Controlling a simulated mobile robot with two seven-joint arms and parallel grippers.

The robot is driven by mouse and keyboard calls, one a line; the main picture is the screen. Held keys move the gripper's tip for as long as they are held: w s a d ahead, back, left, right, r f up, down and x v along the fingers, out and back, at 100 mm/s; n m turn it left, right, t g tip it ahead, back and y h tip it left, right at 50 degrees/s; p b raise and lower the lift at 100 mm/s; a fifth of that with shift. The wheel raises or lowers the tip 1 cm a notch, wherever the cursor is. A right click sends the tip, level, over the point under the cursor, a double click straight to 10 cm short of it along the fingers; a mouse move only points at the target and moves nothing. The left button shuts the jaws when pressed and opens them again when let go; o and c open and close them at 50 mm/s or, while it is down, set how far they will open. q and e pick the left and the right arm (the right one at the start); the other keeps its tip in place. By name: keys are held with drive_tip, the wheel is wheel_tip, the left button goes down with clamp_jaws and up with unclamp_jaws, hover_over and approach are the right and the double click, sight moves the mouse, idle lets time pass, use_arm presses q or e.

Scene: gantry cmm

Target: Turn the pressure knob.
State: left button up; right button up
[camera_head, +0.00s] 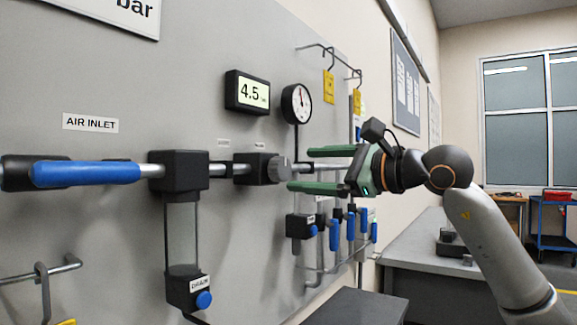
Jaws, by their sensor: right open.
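The pressure knob (279,169) is a small grey knurled knob on the right end of a dark regulator block (250,168) on the grey wall panel. My right gripper (299,170) has two green fingers, one above the other, spread open and pointing left at the knob. The tips are close to the knob's right side, one higher and one lower than it. I cannot tell whether they touch it. Nothing is held between them. A digital display (247,93) reads 4.5. A round dial gauge (297,104) is beside it. My left gripper is out of view.
A blue lever handle (85,174) sticks out at the left by the AIR INLET label (90,123). A filter bowl (183,235) hangs below the pipe. Several blue-handled valves (350,226) sit below my right gripper. A grey bench (425,258) stands at the right.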

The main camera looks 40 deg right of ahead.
sight(285, 168)
drive_tip(key=x, duration=0.5)
drive_tip(key=shift+w, duration=0.15)
drive_tip(key=c, duration=1.4)
